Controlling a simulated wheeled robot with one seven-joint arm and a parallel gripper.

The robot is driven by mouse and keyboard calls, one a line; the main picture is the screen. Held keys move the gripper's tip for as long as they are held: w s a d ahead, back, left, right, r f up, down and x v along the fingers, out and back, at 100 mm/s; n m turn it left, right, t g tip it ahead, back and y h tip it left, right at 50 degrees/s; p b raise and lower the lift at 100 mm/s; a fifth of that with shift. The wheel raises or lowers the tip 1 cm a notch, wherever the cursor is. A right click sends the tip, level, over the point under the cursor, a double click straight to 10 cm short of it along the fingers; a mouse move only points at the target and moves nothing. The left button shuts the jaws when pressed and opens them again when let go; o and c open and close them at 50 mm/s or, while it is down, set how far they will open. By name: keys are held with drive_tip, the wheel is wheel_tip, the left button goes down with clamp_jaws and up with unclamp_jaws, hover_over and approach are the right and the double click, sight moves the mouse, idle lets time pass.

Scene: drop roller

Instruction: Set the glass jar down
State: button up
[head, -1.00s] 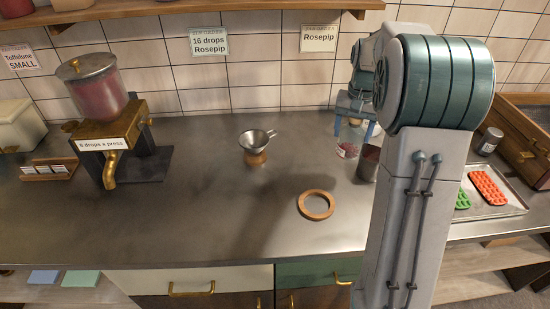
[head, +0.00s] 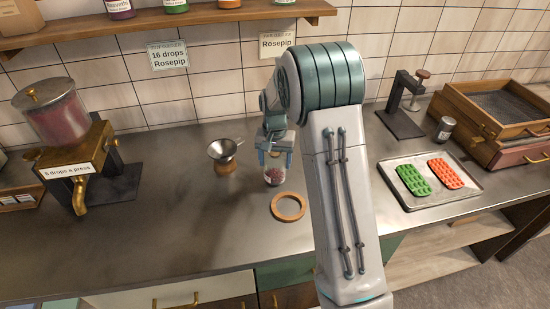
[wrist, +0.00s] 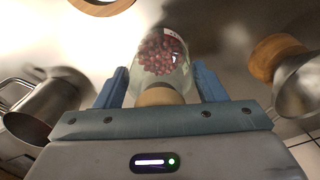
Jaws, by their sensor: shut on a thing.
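My gripper (head: 274,150) points down and is shut on the glass jar (head: 274,177), which stands upright between its fingers. In the wrist view the jar (wrist: 163,52) holds dark red berries or drops and has a cork-coloured top (wrist: 160,96). The blue fingers sit on both sides of the top. In the head view the jar is just behind the wooden ring (head: 288,206), at or slightly above the counter. I cannot tell whether its base touches.
A funnel on a wooden stand (head: 226,160) is left of the jar. The dispenser (head: 75,150) is farther left. A metal mug (wrist: 45,105) shows in the wrist view. A tray with green and orange moulds (head: 430,200) lies right. The front counter is clear.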

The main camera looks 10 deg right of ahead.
drive_tip(key=shift+f, duration=0.15)
drive_tip(key=o, duration=1.1)
drive_tip(key=shift+o, duration=0.2)
